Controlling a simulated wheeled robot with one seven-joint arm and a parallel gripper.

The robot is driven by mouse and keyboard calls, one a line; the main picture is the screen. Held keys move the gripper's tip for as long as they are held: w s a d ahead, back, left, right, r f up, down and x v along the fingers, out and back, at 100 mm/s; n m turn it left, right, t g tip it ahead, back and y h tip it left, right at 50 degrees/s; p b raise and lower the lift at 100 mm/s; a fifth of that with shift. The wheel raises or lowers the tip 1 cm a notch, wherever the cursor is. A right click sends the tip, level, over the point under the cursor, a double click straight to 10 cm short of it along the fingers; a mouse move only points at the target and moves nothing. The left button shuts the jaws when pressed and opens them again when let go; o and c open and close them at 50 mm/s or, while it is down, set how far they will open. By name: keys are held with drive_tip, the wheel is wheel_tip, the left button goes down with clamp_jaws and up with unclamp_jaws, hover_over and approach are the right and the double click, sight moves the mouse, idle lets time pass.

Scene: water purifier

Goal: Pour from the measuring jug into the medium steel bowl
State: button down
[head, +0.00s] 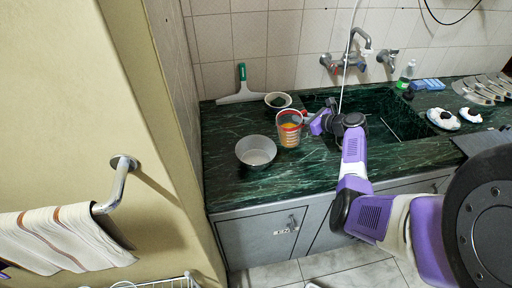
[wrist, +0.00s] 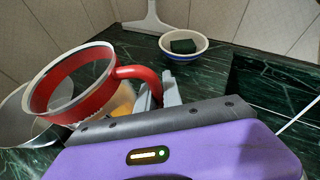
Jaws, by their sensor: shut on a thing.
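The measuring jug (head: 290,131) is clear with a red rim band and a red handle, and holds something orange-yellow. It also shows in the wrist view (wrist: 72,88), where its rim is seen from above. My gripper (head: 312,122) is shut on the jug's red handle, at the jug's right side; the fingers (wrist: 158,92) are partly hidden behind my wrist. The medium steel bowl (head: 256,151) sits on the green counter, left of the jug and a little nearer. In the wrist view the bowl (wrist: 18,118) is partly hidden behind the jug. The jug looks about upright; I cannot tell whether it touches the counter.
A small bowl (head: 278,101) with a dark sponge stands behind the jug. A squeegee (head: 241,92) leans near the back wall. The sink and tap (head: 360,42) are to the right, with a bottle (head: 406,75) beyond. The counter (head: 228,181) left and front of the bowl is clear.

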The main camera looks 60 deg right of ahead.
sight(292, 110)
drive_tip(key=shift+w+a+r+n+g+h+p, duration=0.15)
drive_tip(key=shift+a+r+n+p, duration=0.1)
drive_tip(key=shift+r+n, duration=0.15)
drive_tip(key=shift+w+a+r+n+g+h+p, duration=0.15)
drive_tip(key=shift+a+r+n, duration=0.15)
drive_tip(key=shift+r, duration=0.2)
drive_tip(key=shift+w+a+r+n+h, duration=0.35)
drive_tip(key=shift+a+r+n+h, duration=0.25)
drive_tip(key=shift+a+r, duration=0.05)
drive_tip(key=a+r+p, duration=0.1)
drive_tip(key=w+r+n, duration=0.1)
drive_tip(key=shift+a+r+g+h+p, duration=0.35)
drive_tip(key=shift+g+h+p, duration=0.05)
drive_tip(key=shift+f, duration=0.15)
drive_tip(key=shift+w+a+r+n+h+b, duration=0.25)
drive_tip(key=shift+a+r+n+h+b, duration=0.3)
drive_tip(key=shift+r+n+h, duration=0.35)
drive_tip(key=shift+w+a+r+n+g+h, duration=0.15)
drive_tip(key=shift+w+a+r+n, duration=0.05)
drive_tip(key=shift+a+r+n, duration=0.3)
drive_tip(key=shift+w+a+r+n+g+h, duration=0.15)
drive_tip(key=shift+w+a+r+n, duration=0.1)
drive_tip(key=shift+r+n, duration=0.25)
drive_tip(key=shift+w+a+r+n+h+b, duration=0.1)
drive_tip(key=shift+w+a+n+h+b, duration=0.2)
drive_tip(key=shift+a+n+h+b, duration=0.45)
idle(0.6)
